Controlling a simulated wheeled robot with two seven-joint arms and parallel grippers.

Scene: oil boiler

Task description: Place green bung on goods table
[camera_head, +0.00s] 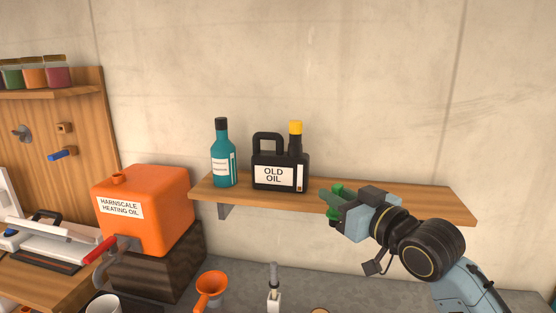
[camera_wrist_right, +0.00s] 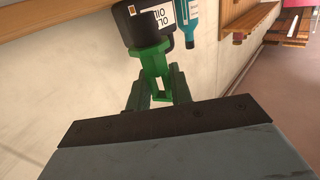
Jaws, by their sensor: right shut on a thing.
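The green bung (camera_head: 337,187) is between the fingers of my right gripper (camera_head: 334,197), in front of the wall shelf's right half. In the right wrist view my right gripper (camera_wrist_right: 158,88) is shut on the bung (camera_wrist_right: 152,64), one finger on each side. The fingers and gripper body partly hide the bung in the head view. My left gripper is not in view. I cannot tell which surface is the goods table.
The wooden shelf (camera_head: 430,204) holds a black old oil jug (camera_head: 280,175) and a teal bottle (camera_head: 222,160). An orange heating oil tank (camera_head: 150,220) stands at left on a dark block. An orange funnel (camera_head: 210,287) is on the grey surface below. The shelf's right part looks clear.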

